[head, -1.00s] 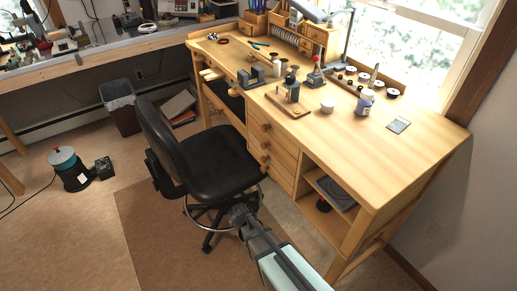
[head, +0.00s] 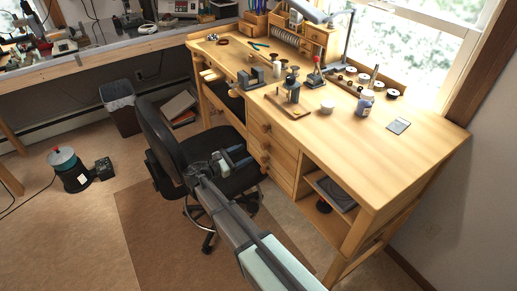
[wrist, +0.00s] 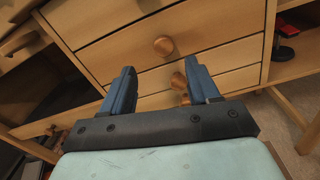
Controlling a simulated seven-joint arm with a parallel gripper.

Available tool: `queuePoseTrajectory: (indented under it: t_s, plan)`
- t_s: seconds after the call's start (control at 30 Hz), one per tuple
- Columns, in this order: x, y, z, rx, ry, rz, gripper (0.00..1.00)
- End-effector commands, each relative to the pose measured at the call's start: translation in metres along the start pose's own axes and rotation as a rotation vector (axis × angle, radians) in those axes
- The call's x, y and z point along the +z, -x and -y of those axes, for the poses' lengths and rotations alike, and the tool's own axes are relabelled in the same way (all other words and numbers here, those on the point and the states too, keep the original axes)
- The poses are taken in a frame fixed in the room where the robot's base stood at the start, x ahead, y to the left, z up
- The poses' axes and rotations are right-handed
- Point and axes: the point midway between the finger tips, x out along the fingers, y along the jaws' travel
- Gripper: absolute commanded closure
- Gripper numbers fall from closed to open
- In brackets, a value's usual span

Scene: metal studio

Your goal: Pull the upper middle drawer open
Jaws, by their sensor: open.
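The wooden desk (head: 400,160) has a stack of drawers in its middle with round wooden knobs. The upper drawer (head: 283,140) of this stack is closed in the head view; its knob (head: 266,127) faces the chair. My gripper (head: 236,156) is open and empty over the chair seat, left of the drawer fronts and apart from them. In the wrist view a round knob (wrist: 163,46) shows beyond and between my blue fingers (wrist: 160,85). Another knob (wrist: 179,81) is partly hidden by the right finger. I cannot tell which drawer each belongs to.
A black chair (head: 165,145) stands close to the drawers, under my gripper. An open shelf (head: 325,195) with dark items is right of the drawers. Small tools and jars cover the desk top. A bin (head: 122,108) stands behind on the floor.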

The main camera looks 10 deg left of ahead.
Motion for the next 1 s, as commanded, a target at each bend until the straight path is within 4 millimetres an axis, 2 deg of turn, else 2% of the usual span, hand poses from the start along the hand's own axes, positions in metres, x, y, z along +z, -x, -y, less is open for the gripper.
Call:
queuePoseTrajectory:
  t_s: [0.2,0.37,0.47,0.8,1.0]
  plan:
    - [0.001,0.000,0.003,-0.016,0.162,0.006,0.40]
    - [0.001,-0.003,0.003,-0.016,0.203,0.004,0.40]
    - [0.001,-0.010,0.004,-0.017,0.206,0.004,0.40]
    - [0.001,-0.056,0.004,-0.017,0.204,0.003,0.40]
    - [0.001,-0.072,0.004,-0.017,0.203,0.003,0.40]
